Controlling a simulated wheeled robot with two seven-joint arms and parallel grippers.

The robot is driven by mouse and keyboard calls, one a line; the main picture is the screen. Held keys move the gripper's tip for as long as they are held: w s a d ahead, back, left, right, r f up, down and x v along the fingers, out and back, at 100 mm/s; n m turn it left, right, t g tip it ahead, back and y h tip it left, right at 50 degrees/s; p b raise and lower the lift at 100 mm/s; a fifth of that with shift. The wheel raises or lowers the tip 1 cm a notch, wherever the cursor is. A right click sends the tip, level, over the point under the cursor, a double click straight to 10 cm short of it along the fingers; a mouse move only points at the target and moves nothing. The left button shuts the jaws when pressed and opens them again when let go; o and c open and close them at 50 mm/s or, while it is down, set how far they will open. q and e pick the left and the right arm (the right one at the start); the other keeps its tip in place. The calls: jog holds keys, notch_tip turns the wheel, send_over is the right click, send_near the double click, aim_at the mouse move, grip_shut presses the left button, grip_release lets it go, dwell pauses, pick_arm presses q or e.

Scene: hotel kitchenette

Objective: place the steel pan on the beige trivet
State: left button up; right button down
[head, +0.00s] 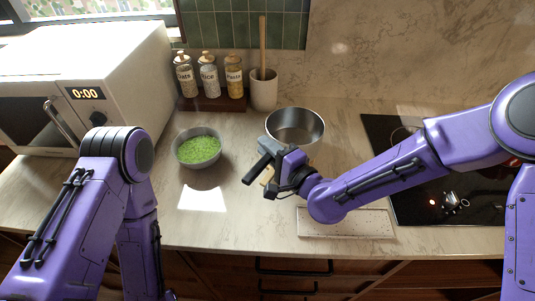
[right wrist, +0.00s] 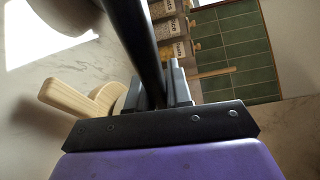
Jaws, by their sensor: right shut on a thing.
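The steel pan (head: 295,126) is a round, shiny, empty vessel at the middle of the counter. My right gripper (head: 268,168) is at its near left side, shut on its black handle. The handle (right wrist: 136,42) runs between the fingers in the right wrist view, where the gripper (right wrist: 160,92) also shows. I cannot tell whether the pan touches the counter. A pale beige speckled rectangle (head: 345,224), apparently the trivet, lies empty near the front edge, partly behind my right forearm. My left arm shows at left, but its gripper is out of view.
A grey bowl of green food (head: 198,149) stands left of the pan. A pale wooden handled thing (right wrist: 72,98) lies below my right gripper. Jars (head: 209,78) and a utensil crock (head: 263,90) stand behind. A black cooktop (head: 470,205) is at right, a microwave (head: 100,75) at left.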

jog(key=shift+w+a+f, duration=0.1)
jog(key=shift+w+f, duration=0.05)
jog(key=shift+w, duration=0.45)
jog(key=c, duration=1.1)
grip_release()
jog(key=shift+s, duration=0.1)
jog(key=shift+o, duration=0.3)
jog(key=shift+s, duration=0.35)
pick_arm(q)
jog(key=shift+w+f, duration=0.15)
pick_arm(e)
jog(key=shift+s+d, duration=0.15)
jog(key=shift+d, duration=0.3)
pick_arm(q)
jog(key=shift+r+p, duration=0.3)
jog(key=shift+p, duration=0.15)
pick_arm(e)
jog(key=v, duration=1.1)
jog(key=shift+s, duration=0.15)
